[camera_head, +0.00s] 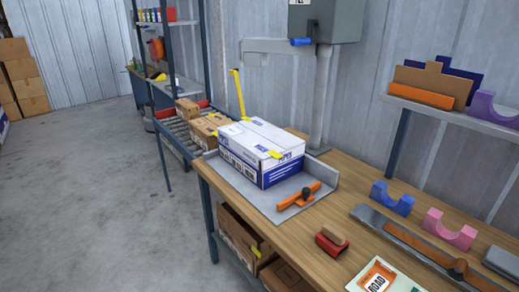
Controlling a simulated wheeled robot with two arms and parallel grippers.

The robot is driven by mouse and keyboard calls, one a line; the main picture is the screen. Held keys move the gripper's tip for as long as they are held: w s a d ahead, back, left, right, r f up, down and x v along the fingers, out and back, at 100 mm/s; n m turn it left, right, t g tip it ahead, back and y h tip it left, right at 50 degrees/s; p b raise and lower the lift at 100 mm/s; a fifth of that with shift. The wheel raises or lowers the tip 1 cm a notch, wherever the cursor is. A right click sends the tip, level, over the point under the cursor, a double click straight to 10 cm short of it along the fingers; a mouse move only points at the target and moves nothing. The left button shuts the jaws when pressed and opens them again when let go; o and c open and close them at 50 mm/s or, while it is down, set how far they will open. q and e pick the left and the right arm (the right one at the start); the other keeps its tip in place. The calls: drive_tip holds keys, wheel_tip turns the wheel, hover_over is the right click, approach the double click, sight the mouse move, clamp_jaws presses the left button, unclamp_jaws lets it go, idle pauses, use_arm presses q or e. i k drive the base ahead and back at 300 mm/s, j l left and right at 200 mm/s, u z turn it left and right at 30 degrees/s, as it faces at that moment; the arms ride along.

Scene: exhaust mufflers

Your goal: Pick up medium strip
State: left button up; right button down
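No thing in view is clearly marked as the medium strip. An orange strip (410,242) lies along a long grey metal plate (372,216) at the front right of the wooden bench, with a dark knob near its right end. A shorter orange piece (300,195) with a dark knob lies on a grey metal tray (283,210) in front of a white and blue box (259,150). A flat orange piece (422,94) sits on the shelf at the upper right. Neither of my grippers is in view.
The wooden bench (317,266) also holds a red block (331,243), a blue cradle (392,198), a pink cradle (449,230) and a printed sheet (380,279). A roller conveyor (178,134) with cardboard boxes stands behind left. The floor (80,180) at left is clear.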

sight(476, 281)
drive_tip(key=z, duration=1.45)
drive_tip(key=j+z, duration=0.1)
drive_tip(key=j, duration=0.4)
drive_tip(key=i, duration=0.05)
